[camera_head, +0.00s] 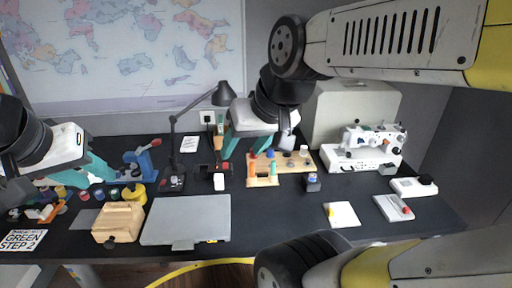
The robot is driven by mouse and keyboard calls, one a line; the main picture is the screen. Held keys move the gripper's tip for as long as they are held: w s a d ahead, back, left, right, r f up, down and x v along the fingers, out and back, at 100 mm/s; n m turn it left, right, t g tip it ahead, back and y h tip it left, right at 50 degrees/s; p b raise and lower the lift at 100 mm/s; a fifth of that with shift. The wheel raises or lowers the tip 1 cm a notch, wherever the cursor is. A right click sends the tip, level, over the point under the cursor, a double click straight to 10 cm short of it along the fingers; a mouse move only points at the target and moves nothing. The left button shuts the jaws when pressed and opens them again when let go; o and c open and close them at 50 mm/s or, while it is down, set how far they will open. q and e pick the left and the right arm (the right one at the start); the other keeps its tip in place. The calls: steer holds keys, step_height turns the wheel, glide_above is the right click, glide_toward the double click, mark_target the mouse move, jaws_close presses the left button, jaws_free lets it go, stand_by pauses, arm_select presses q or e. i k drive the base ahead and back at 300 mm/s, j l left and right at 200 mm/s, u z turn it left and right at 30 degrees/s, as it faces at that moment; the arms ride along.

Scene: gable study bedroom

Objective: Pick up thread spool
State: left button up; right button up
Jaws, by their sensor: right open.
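No single thread spool stands out for certain. A wooden rack (262,182) at the middle back of the desk carries upright orange and green pieces and small round pieces that look like spools. A small dark and blue item (313,183) stands right of the rack; I cannot tell whether it is a spool. My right gripper (256,152) is open and empty, above and behind the rack's left part, its teal fingers apart. My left gripper (68,188) is at the far left, teal fingers spread, over several small coloured pots (98,195).
A grey flat case (188,216) and a wooden box (120,221) lie at the front left. A desk lamp (173,150) stands behind. A white sewing machine (365,155) stands at the right. The desk (275,225) is clear at front centre.

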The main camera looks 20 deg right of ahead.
mark_target(304, 148)
steer(key=z, duration=1.05)
steer(key=i+l+u, duration=0.2)
steer(key=u, duration=0.15)
steer(key=i+l+u, duration=0.15)
steer(key=l+u, duration=0.2)
steer(key=i+l+u, duration=0.1)
steer(key=l+u, duration=0.25)
steer(key=l, duration=0.15)
